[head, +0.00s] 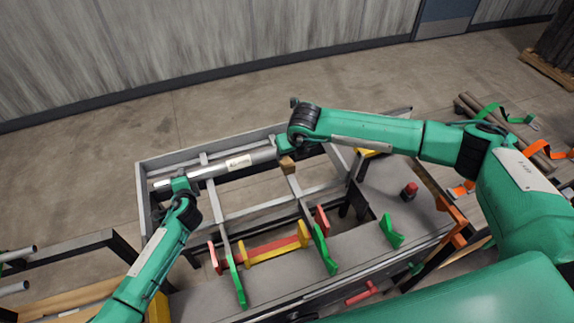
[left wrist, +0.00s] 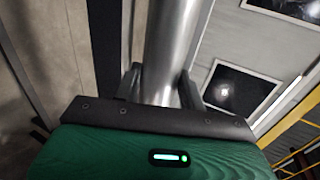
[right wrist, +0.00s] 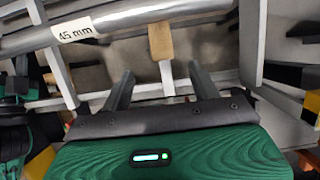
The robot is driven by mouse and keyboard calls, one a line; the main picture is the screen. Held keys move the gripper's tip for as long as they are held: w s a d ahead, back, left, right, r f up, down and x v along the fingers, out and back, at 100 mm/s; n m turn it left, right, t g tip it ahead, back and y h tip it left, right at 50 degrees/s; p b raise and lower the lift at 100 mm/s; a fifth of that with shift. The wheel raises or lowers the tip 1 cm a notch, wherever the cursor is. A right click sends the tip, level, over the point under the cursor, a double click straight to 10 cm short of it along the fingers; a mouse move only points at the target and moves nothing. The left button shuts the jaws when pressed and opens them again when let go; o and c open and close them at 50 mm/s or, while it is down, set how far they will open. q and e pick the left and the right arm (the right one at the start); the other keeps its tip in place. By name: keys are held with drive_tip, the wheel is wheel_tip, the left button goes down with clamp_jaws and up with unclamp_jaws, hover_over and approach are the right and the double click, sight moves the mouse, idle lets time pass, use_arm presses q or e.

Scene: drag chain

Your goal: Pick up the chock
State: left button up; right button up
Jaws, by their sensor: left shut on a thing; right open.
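The chock, a small tan wooden block (right wrist: 160,40), sits against the near side of a long silver bar (right wrist: 120,17) labelled "45 mm" in the right wrist view. In the head view the chock (head: 287,164) shows just below my right gripper (head: 284,148). My right gripper (right wrist: 159,82) is open and empty, its two fingers pointing toward the chock with a gap between. My left gripper (head: 180,186) is shut on the left end of the silver bar (head: 215,170); the bar also passes between its fingers in the left wrist view (left wrist: 160,85).
A grey metal frame (head: 265,210) with open gaps lies under the bar. Green brackets (head: 319,250), yellow-and-red supports (head: 270,249) and a red button (head: 410,190) stand on the near side. Pipes (head: 487,122) lie at the right.

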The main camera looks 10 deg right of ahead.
sight(288, 163)
drive_tip(key=x, duration=1.1)
drive_tip(key=shift+d+f, duration=0.15)
drive_tip(key=shift+f, duration=0.15)
drive_tip(key=c, duration=1.1)
